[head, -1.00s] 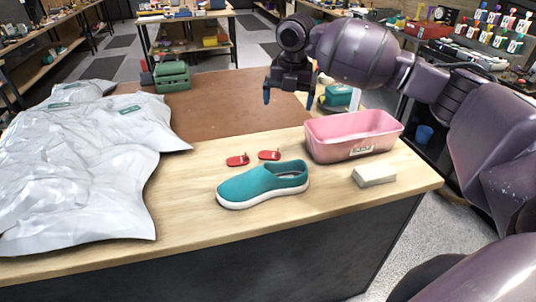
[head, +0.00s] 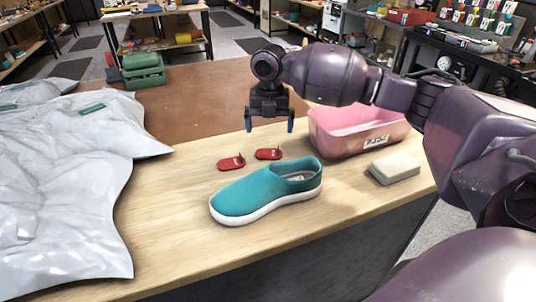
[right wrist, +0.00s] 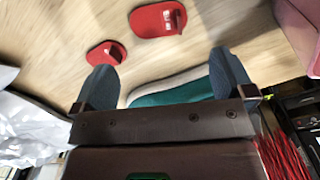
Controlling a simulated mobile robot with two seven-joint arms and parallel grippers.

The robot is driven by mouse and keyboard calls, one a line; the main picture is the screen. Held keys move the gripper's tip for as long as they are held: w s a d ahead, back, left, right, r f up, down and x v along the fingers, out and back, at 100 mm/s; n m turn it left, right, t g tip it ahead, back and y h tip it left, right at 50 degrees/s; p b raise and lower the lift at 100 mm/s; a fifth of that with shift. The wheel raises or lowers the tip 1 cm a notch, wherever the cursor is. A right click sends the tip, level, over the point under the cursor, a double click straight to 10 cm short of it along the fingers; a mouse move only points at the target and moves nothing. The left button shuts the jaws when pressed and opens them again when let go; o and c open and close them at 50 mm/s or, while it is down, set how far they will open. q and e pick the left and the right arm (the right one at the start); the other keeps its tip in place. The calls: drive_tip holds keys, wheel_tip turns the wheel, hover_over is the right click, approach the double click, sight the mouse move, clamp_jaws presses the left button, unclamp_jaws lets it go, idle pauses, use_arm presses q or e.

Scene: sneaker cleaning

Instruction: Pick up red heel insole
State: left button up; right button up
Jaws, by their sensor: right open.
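Two red heel insoles lie flat on the wooden table behind the teal shoe. The left insole (head: 231,163) and the right insole (head: 268,154) each have a small upright tab. In the right wrist view, one insole (right wrist: 106,55) is near the left fingertip and the other insole (right wrist: 157,19) is farther up, toward the middle. The teal slip-on shoe (head: 266,191) stands in front of them; its edge (right wrist: 170,96) shows between my fingers in the wrist view. My right gripper (head: 270,125) is open and empty, above the table close to the insoles. My left gripper is not in view.
A pink bin (head: 350,140) stands right of the insoles, with a pale block (head: 394,168) in front of it. Crumpled silvery-white sheeting (head: 60,190) covers the left side. A green box (head: 142,70) sits at the back. The brown mat (head: 200,100) behind the insoles is clear.

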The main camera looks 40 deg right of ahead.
sight(269, 154)
wheel_tip(269, 154, down, 3)
drive_tip(key=shift+r, duration=0.15)
drive_tip(key=shift+f, duration=0.75)
wheel_tip(269, 154, down, 4)
drive_tip(key=shift+a+f+b, duration=0.1)
drive_tip(key=shift+b, duration=0.45)
drive_tip(key=c, duration=0.8)
use_arm(q)
drive_tip(key=shift+w+d+f, duration=0.1)
drive_tip(key=shift+d+f, duration=0.05)
drive_tip(key=shift+f, duration=0.25)
use_arm(e)
drive_tip(key=shift+r, duration=0.25)
use_arm(q)
drive_tip(key=r+p, duration=0.1)
drive_tip(key=p, duration=0.1)
drive_tip(key=shift+r+p, duration=0.35)
drive_tip(key=shift+p, duration=0.05)
use_arm(e)
wheel_tip(269, 154, up, 20)
drive_tip(key=shift+f, duration=0.1)
use_arm(q)
drive_tip(key=shift+s, duration=0.2)
use_arm(e)
drive_tip(key=shift+s, duration=0.1)
